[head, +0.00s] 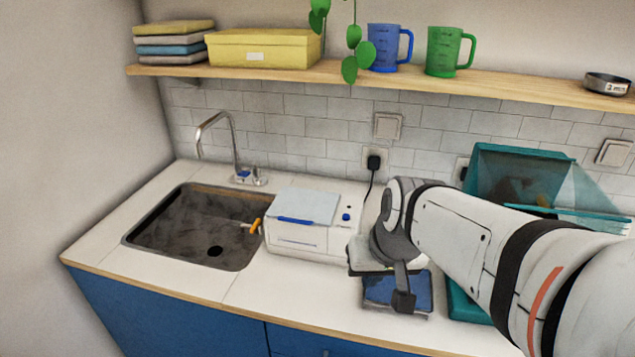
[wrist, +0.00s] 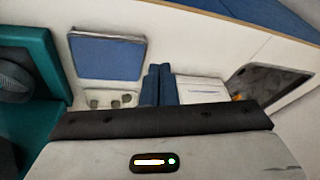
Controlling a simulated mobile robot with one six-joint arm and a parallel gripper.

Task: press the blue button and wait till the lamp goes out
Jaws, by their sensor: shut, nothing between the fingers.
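A white box-shaped machine (head: 300,238) stands on the counter just right of the sink, with a pale grey lid and a blue bar on its front. A round blue button (head: 346,217) sits on its top right. A small dark spot above the button may be the lamp; I cannot tell whether it is lit. My gripper (head: 403,300) is right of the machine, apart from the button, above a blue panel (head: 378,292). In the wrist view the gripper (wrist: 158,68) is shut and empty, between the blue panel (wrist: 107,58) and the white machine (wrist: 200,90).
A sink (head: 205,228) with a tap (head: 236,150) lies left, an orange-tipped thing at its edge. A teal open bin (head: 480,165) stands right, behind my arm. A shelf (head: 300,73) above holds a yellow box, cloths and mugs; a plant hangs there.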

